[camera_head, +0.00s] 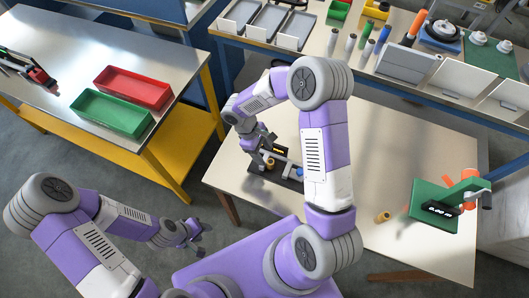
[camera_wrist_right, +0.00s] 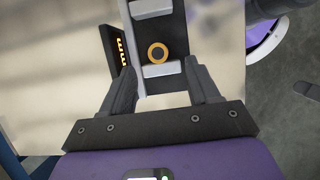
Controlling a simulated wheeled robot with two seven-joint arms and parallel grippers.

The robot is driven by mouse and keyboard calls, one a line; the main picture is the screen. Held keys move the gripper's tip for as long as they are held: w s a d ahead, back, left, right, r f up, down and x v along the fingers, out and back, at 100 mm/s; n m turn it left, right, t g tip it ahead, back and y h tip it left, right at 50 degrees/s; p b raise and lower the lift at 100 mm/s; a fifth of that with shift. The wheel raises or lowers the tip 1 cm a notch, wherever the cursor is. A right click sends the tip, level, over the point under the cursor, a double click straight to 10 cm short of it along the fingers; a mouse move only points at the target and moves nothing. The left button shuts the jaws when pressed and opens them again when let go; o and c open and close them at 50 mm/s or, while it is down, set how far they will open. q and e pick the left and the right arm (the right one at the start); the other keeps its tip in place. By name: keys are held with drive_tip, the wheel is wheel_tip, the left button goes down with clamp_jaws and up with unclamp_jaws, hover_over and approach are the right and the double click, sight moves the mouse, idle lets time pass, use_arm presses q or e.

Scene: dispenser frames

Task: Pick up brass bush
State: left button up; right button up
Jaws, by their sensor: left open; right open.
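A brass bush (camera_wrist_right: 151,53) shows end-on as a ring in the right wrist view, in a dark fixture (camera_wrist_right: 175,22) between two light grey blocks. In the head view a small brass piece (camera_head: 269,163) shows there, partly hidden by my right gripper (camera_head: 261,146). My right gripper (camera_wrist_right: 160,68) is open, its fingers on either side of the fixture's near block, with the bush just beyond the fingertips. It appears empty. Another brass cylinder (camera_head: 382,216) stands on the table, apart from both grippers. My left gripper (camera_head: 192,236) is open and empty, left of the table.
A green device with a display (camera_head: 436,207) stands at the table's right. A black display (camera_wrist_right: 118,52) stands beside the fixture. Red (camera_head: 133,88) and green (camera_head: 110,113) bins sit on the left bench. The back bench holds trays and tools. The table's middle right is largely clear.

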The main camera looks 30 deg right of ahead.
sight(270, 161)
drive_tip(key=x, duration=0.7)
drive_tip(key=shift+d+r, duration=0.15)
clamp_jaws()
